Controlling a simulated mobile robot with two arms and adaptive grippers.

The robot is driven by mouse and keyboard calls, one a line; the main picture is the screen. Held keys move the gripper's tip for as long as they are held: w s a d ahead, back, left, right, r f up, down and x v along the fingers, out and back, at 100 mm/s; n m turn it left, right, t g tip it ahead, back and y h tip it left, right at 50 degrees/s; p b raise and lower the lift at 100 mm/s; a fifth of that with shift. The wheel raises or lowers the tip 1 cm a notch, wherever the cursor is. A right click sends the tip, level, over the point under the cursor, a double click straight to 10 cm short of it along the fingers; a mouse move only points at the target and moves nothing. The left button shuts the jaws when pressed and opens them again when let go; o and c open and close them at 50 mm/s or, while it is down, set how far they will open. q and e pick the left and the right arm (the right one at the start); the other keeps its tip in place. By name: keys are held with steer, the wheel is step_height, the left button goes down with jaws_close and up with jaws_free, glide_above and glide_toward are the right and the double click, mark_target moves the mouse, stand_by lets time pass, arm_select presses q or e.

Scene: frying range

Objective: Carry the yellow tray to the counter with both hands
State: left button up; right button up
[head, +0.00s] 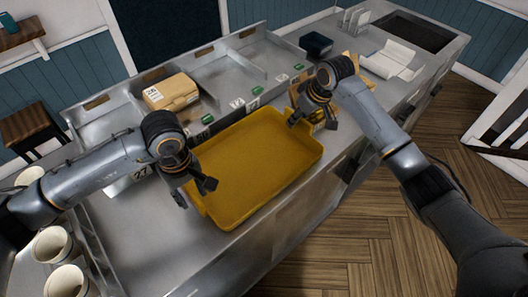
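The yellow tray (255,165) is empty and shallow. It is over the metal counter (200,255), close to the front edge; I cannot tell whether it touches the surface. My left gripper (194,191) is at the tray's left end, with its fingers spread near the rim. My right gripper (311,118) is at the tray's far right corner, with its fingers spread close to the rim. Neither gripper visibly clamps the tray, and contact with the rim is unclear.
A cardboard box (172,92) stands behind the tray. White cups (68,282) are at the lower left. A dark blue container (316,44), white paper (392,60) and a dark sink (415,32) lie toward the far right. Wooden floor (400,235) is open at right.

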arm_select(q)
steer(key=shift+w+r, duration=0.1)
steer(key=shift+r, duration=0.4)
step_height(320, 180, up, 11)
arm_select(e)
steer(key=v, duration=1.2)
